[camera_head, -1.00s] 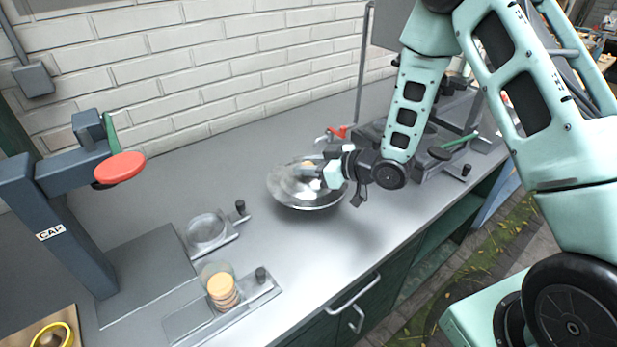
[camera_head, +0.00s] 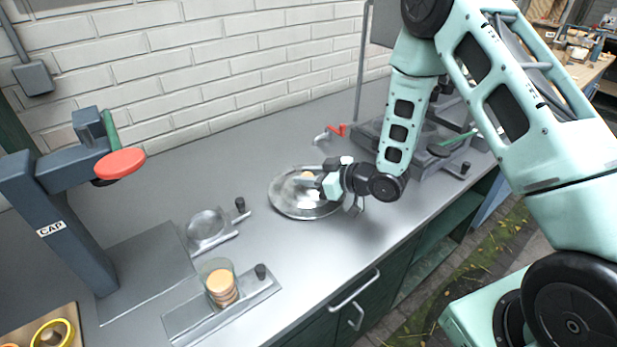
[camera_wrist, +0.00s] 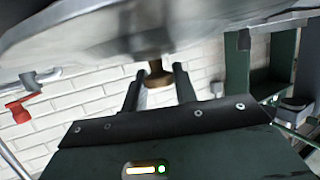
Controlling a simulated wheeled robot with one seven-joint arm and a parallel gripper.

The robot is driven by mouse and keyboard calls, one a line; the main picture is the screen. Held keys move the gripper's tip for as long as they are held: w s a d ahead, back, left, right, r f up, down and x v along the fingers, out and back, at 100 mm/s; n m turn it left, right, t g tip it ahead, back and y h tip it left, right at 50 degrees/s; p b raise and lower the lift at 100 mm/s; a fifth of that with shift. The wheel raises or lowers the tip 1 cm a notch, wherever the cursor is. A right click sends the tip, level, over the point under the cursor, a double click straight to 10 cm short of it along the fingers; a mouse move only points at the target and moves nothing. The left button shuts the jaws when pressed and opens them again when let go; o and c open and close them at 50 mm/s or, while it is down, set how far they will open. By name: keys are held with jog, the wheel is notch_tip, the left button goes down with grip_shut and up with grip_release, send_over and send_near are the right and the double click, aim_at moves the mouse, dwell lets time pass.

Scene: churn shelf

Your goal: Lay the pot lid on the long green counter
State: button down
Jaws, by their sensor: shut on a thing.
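The pot lid (camera_head: 290,204) is a shiny round metal disc over the middle of the long counter (camera_head: 300,252), which has a grey top and dark green doors. My gripper (camera_head: 314,180) is above the lid and shut on its small knob. In the wrist view the lid (camera_wrist: 100,38) fills the top, and its brown knob (camera_wrist: 158,76) sits between the two dark fingers of my gripper (camera_wrist: 158,88). The lid looks nearly flat and very close to the counter top. I cannot tell whether its rim touches.
A capping stand with a red disc (camera_head: 119,167) is at left. A glass jar with tan discs (camera_head: 222,287) sits on a grey fixture, near an empty round holder (camera_head: 207,226). A red-handled tap (camera_head: 336,130) is behind the lid. Bare counter lies in front of the lid.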

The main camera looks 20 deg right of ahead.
jog(key=c, duration=1.1)
grip_release()
jog(key=shift+s+f, duration=0.25)
jog(key=shift+f, duration=0.55)
jog(key=shift+w+r+p, duration=0.1)
jog(key=shift+r+p, duration=0.4)
jog(key=shift+r, duration=0.05)
jog(key=b+v, duration=0.1)
jog(key=v, duration=0.6)
jog(key=b+v, duration=0.1)
jog(key=v, duration=0.2)
jog(key=shift+d+r+b, duration=0.25)
jog(key=shift+r+b, duration=0.05)
jog(key=shift+r, duration=0.15)
jog(key=shift+s+d+r, duration=0.15)
jog(key=shift+s+r, duration=0.1)
jog(key=shift+s, duration=0.2)
jog(key=shift+w+a+r+h, duration=0.1)
jog(key=shift+a+h, duration=0.2)
jog(key=shift+h, duration=0.1)
jog(key=s+a+r+g+h, duration=0.6)
jog(key=s+a+g+h, duration=0.1)
jog(key=s+a, duration=0.45)
jog(key=s+a+r+g+h, duration=0.1)
jog(key=s+r+g, duration=0.2)
jog(key=s, duration=1.1)
jog(key=shift+a+r+m+g, duration=0.2)
jog(key=shift+m+g, duration=0.1)
jog(key=shift+m, duration=0.1)
